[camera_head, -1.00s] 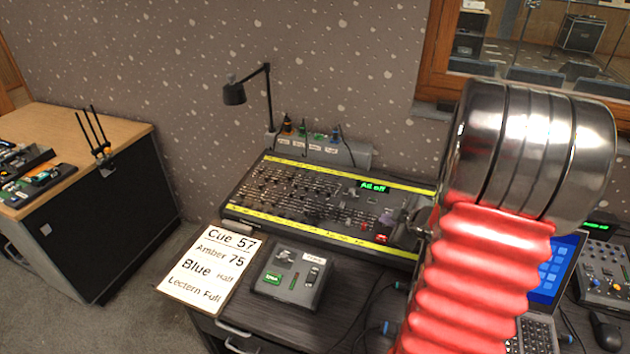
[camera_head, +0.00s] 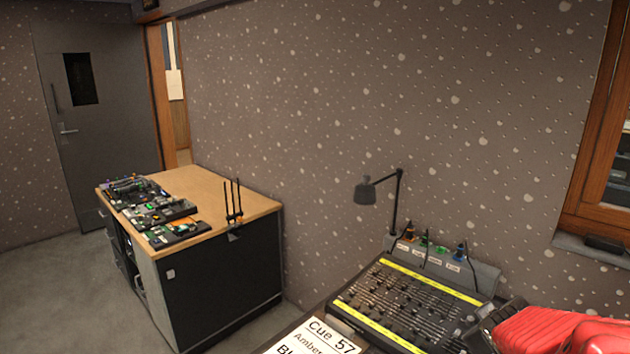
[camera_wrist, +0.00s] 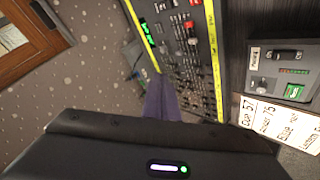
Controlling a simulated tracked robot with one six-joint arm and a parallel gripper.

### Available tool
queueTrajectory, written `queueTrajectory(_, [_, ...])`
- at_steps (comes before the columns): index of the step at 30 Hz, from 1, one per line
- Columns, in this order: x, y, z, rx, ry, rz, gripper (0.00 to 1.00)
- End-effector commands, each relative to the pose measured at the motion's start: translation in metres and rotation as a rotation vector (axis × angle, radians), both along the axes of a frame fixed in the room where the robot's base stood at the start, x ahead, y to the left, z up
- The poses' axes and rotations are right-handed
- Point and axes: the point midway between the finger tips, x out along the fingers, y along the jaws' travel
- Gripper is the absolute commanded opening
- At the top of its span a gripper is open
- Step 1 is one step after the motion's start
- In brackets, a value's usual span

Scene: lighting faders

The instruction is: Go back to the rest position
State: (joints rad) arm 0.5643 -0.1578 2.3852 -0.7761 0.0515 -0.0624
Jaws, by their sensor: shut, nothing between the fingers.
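My gripper (camera_wrist: 158,84) shows in the wrist view as shut grey-purple fingers with nothing between them. They point toward the fader console (camera_wrist: 188,62), which has yellow strips along its edges. In the head view the console (camera_head: 400,303) is at the lower right, partly covered by my red-sleeved arm at the right edge. The fingertips cannot be made out clearly there. Whether they touch the console I cannot tell.
A cue card (camera_head: 318,338) lies in front of the console; a small grey control box (camera_wrist: 283,72) shows in the wrist view. A desk lamp (camera_head: 368,190) stands behind the console. A wooden-topped cabinet (camera_head: 225,195) with electronics stands left, with open floor beside it.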

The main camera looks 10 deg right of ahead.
Motion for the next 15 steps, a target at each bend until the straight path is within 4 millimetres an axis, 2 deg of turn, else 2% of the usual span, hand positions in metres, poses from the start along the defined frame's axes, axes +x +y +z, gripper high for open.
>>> queueTrajectory(1, [-0.002,0.015,0.01,0.015,-0.008,-0.015,0.0])
queueTrajectory(6, [-0.018,0.059,0.026,0.098,-0.011,-0.078,0.0])
queueTrajectory(15, [-0.062,0.15,0.04,0.303,0.02,-0.134,0.0])
